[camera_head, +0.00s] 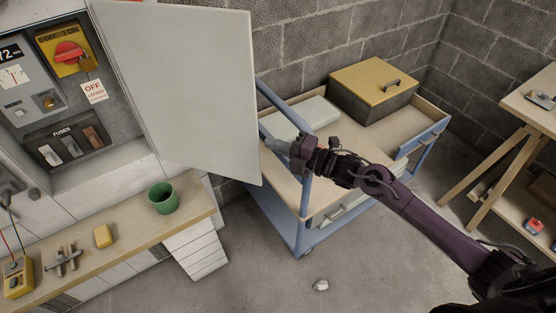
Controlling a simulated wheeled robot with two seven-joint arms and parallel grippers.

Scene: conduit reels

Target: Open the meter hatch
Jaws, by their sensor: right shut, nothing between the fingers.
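The meter hatch (185,85) is a plain white panel standing wide open, swung out to the right of the grey cabinet. The open cabinet (125,135) shows a dial, a red rotary switch (69,52), an "OFF" tag (94,91) and a row of fuses (72,146). My right gripper (284,148) is shut and empty, just right of the hatch's free edge and apart from it in the picture. It appears in front of the blue trolley. My left gripper is not in view.
The blue trolley (290,229) carries a yellow-lidded box (372,80). A wooden trestle table (515,108) stands at right.

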